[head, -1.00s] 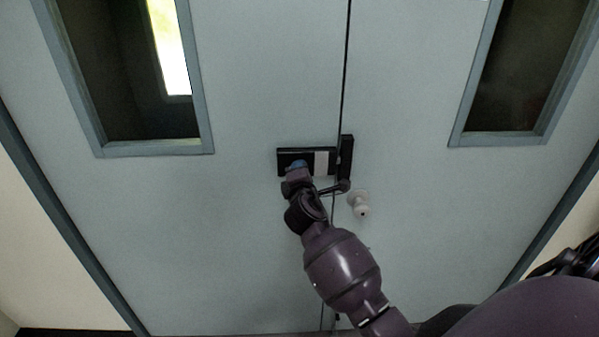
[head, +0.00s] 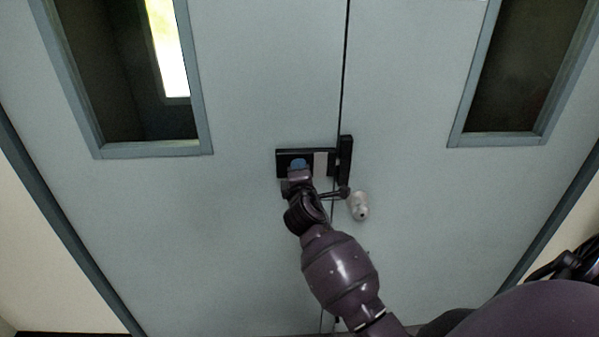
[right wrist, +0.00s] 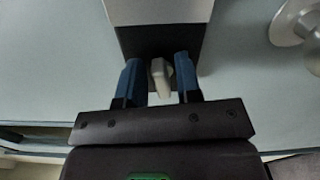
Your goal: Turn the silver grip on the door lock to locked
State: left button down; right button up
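The door lock (head: 284,157) is a black box with a pale band, mounted beside the seam of the double door. In the right wrist view its black face (right wrist: 160,40) is close ahead. The small silver grip (right wrist: 161,77) sticks out from it toward the camera. My right gripper (right wrist: 160,82) has its blue fingers on either side of the grip, with narrow gaps showing. In the head view my right gripper (head: 299,165) is at the lock and hides the grip. My left gripper is not in view.
A round light door knob (head: 359,206) is right of the seam, near my right wrist; it also shows in the right wrist view (right wrist: 293,22). A black upright strike piece (head: 345,160) is beside the lock. Both door leaves have windows above. The surrounding door surface is clear.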

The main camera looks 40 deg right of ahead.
jog(key=shift+o, duration=0.5)
jog(key=v, duration=1.1)
jog(key=shift+d, duration=0.1)
jog(key=s+a+f+m+y, duration=0.1)
jog(key=a+f+m+y, duration=0.5)
jog(key=f+m+y, duration=0.15)
jog(key=s+f+m+g+y, duration=0.2)
jog(key=s+f+m+g, duration=0.1)
jog(key=s+f, duration=1.3)
jog(key=s+m, duration=0.1)
jog(key=s, duration=0.2)
jog(key=shift+m+g, duration=0.3)
jog(key=shift+m, duration=0.05)
